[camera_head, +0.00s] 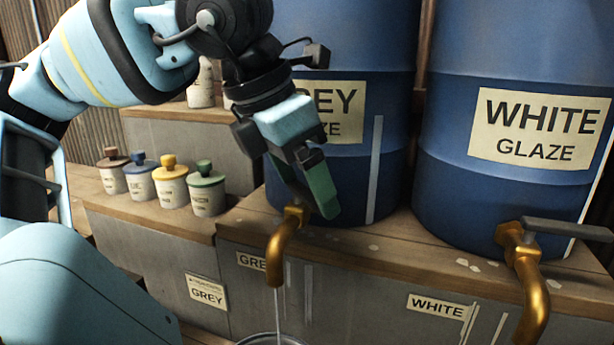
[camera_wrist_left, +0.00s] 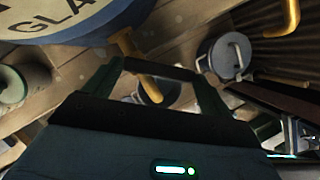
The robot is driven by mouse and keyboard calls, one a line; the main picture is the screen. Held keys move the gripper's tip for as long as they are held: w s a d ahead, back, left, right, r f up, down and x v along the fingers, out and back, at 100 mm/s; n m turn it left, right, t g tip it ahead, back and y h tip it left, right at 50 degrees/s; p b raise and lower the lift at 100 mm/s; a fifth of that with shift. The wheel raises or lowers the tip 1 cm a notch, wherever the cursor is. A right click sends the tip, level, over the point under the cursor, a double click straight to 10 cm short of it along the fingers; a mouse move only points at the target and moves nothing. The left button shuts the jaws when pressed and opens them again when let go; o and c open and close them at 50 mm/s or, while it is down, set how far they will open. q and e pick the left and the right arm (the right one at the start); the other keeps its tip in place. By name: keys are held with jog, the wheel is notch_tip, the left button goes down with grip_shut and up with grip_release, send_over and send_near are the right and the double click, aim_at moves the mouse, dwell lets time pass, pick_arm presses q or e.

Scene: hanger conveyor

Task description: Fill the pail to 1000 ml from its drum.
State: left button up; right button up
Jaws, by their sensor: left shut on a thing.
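The blue grey-glaze drum (camera_head: 345,60) stands on a wooden ledge, its label partly covered by my left arm. Its brass tap (camera_head: 283,240) points down, and a thin pale stream (camera_head: 278,305) falls from the spout. The pail (camera_head: 272,338) is below it; only its rim shows at the bottom edge, and its fill level is hidden. My left gripper (camera_head: 318,190) is shut at the tap's handle. In the left wrist view the dark handle bar (camera_wrist_left: 165,69) lies between the fingers, above the brass spout (camera_wrist_left: 150,85). My right gripper is not in view.
The white-glaze drum (camera_head: 515,120) stands at right; its brass tap (camera_head: 525,270) has a grey lever. Several small lidded jars (camera_head: 172,185) stand on the ledge at left. The left wrist view shows a grey lidded pot (camera_wrist_left: 226,56).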

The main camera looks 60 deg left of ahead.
pick_arm(q)
jog(key=shift+s+a+m, duration=0.1)
jog(key=shift+s+m, duration=0.05)
jog(key=shift+m, duration=0.35)
jog(key=o, duration=1.3)
jog(key=shift+p+v, duration=0.45)
jog(key=shift+v, duration=3.5)
jog(key=shift+a, duration=0.15)
